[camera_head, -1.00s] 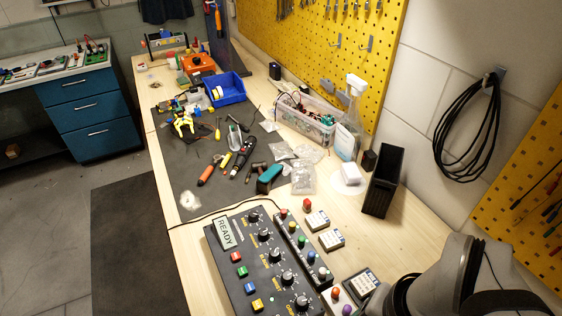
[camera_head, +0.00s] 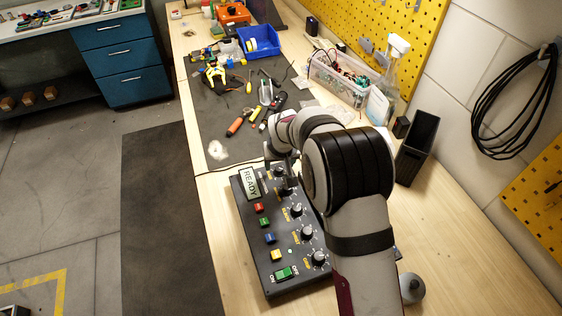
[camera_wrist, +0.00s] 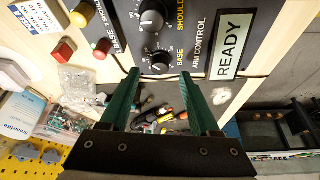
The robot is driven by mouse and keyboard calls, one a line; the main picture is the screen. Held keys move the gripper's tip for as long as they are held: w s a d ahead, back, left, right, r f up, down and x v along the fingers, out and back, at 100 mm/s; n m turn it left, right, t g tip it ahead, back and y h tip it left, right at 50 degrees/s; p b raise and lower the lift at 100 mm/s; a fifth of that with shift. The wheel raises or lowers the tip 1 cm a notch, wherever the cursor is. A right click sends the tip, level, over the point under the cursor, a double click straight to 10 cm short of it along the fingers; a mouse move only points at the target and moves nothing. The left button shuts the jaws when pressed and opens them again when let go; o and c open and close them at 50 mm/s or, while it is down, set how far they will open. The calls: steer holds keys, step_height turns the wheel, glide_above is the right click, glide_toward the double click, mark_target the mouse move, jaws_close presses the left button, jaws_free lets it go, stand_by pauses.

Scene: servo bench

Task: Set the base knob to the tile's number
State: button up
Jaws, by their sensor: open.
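The black control panel (camera_head: 262,232) lies on the bench with a column of dark knobs and a READY display (camera_head: 250,184). In the wrist view the base knob (camera_wrist: 160,62) is the small dark knob beside the word BASE, with a white pointer mark whose exact setting I cannot read. My gripper (camera_wrist: 160,78) is open, its two green fingers on either side of the base knob's line and apart from it. The head view shows my gripper (camera_head: 283,163) over the panel's far end.
The shoulder knob (camera_wrist: 151,16) sits close beside the base knob. Red (camera_wrist: 63,50) and yellow (camera_wrist: 82,14) knobs stand near the tile. Tools and a plastic bin (camera_head: 340,80) lie beyond the panel. My arm hides the panel's right side.

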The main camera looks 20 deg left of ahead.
mark_target(279, 170)
steer(key=shift+x, duration=1.2)
jaws_close()
